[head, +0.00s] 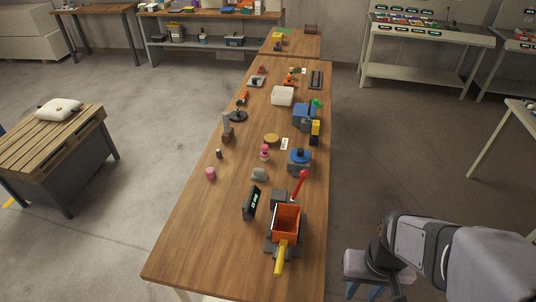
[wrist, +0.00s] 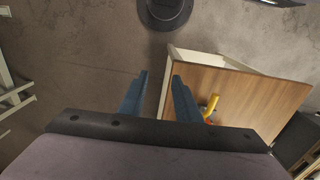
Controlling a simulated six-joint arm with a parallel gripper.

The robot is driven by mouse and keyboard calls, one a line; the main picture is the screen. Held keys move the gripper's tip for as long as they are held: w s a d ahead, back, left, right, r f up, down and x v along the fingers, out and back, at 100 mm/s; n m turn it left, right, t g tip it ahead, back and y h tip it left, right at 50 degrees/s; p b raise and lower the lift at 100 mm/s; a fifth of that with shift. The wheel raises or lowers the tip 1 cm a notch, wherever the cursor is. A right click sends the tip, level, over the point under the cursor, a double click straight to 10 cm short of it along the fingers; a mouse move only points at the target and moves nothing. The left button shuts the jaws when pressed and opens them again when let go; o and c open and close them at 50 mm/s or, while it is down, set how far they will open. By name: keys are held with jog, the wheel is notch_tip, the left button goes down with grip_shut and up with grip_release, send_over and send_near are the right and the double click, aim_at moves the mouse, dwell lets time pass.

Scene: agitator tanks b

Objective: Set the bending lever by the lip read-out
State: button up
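A red-knobbed lever (head: 299,185) rises at a tilt beside a grey block (head: 279,196) near the front of the long table. An orange open-topped box (head: 286,221) stands in front of it on a dark base, with a yellow handle (head: 281,258) reaching toward the near edge. I cannot tell which of the two is the bending lever. A dark read-out (head: 251,203) with small green digits, too small to read, stands to the left. My gripper (wrist: 159,97) is open and empty, off the table's right side. The yellow handle also shows in the wrist view (wrist: 212,104).
Behind on the long table (head: 190,250) stand a grey wedge-like piece (head: 259,174), a pink cylinder (head: 210,173), a blue-topped device (head: 299,160) and a white box (head: 282,96). The table's front left is bare.

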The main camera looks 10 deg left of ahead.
dwell(0.3)
jog(key=o, duration=0.3)
jog(key=shift+o, duration=0.3)
jog(key=shift+w+f, duration=0.1)
jog(key=shift+w, duration=0.15)
jog(key=w+f+n+t+b, duration=0.3)
jog(key=w+t+b, duration=0.6)
jog(key=w, duration=1.9)
jog(key=n+t+y+b, duration=0.1)
jog(key=n+y+b, duration=0.7)
jog(key=y, duration=0.7)
send_over(298, 187)
jog(key=s+d+p, duration=0.1)
jog(key=d, duration=0.3)
jog(key=shift+d+f+n, duration=0.15)
jog(key=shift+f+n, duration=0.15)
jog(key=shift+f, duration=0.85)
